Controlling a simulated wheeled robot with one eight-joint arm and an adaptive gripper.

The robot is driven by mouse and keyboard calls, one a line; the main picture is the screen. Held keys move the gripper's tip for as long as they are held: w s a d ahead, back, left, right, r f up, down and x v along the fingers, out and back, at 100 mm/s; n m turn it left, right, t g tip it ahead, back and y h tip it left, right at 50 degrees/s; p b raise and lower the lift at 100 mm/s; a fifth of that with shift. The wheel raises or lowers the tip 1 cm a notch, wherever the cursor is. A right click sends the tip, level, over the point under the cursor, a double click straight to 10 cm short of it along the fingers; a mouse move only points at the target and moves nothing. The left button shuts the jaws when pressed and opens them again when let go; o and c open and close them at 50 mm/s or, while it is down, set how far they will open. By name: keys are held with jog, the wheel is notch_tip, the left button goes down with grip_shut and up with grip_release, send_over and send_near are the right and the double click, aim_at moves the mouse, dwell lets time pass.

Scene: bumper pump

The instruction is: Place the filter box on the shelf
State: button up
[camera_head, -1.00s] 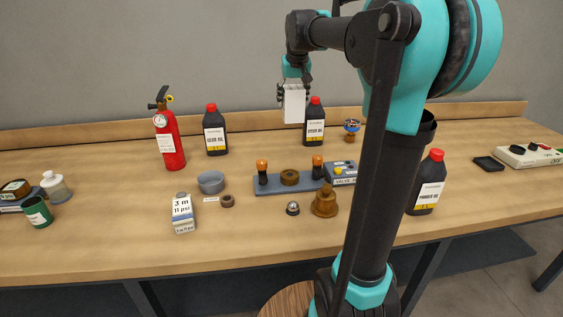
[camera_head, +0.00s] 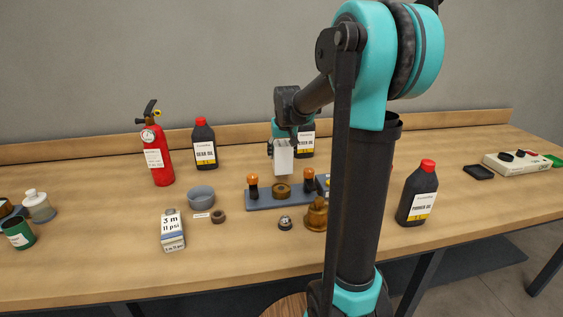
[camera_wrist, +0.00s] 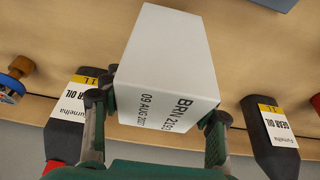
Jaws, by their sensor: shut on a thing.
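A plain white box (camera_head: 284,158) is held upright in my gripper (camera_head: 283,143), above the table behind the blue-grey tray. In the wrist view the box (camera_wrist: 170,60) sits between both fingers (camera_wrist: 157,122), and its near face reads "BRN 2193" and "09 AUG 2027". A second small box (camera_head: 172,230), white and blue and marked "3 m 11 psi", stands on the table at front left; its lower print is too small to read. I cannot tell from the labels which one is the filter box. No shelf shows clearly in these views.
The tray (camera_head: 262,200) bears orange-topped posts and a brown ring. A gear oil bottle (camera_head: 204,145), a red extinguisher (camera_head: 157,158), a grey bowl (camera_head: 201,197), a brass bell-shaped piece (camera_head: 316,214) and a primer bottle (camera_head: 418,196) stand around. Bare wood (camera_head: 110,240) lies at the left.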

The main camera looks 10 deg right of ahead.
aim_at(281, 160)
jog(key=shift+f, duration=1.95)
jog(key=o, duration=1.1)
jog(key=shift+f, duration=0.15)
jog(key=o, duration=0.5)
jog(key=shift+c, duration=0.2)
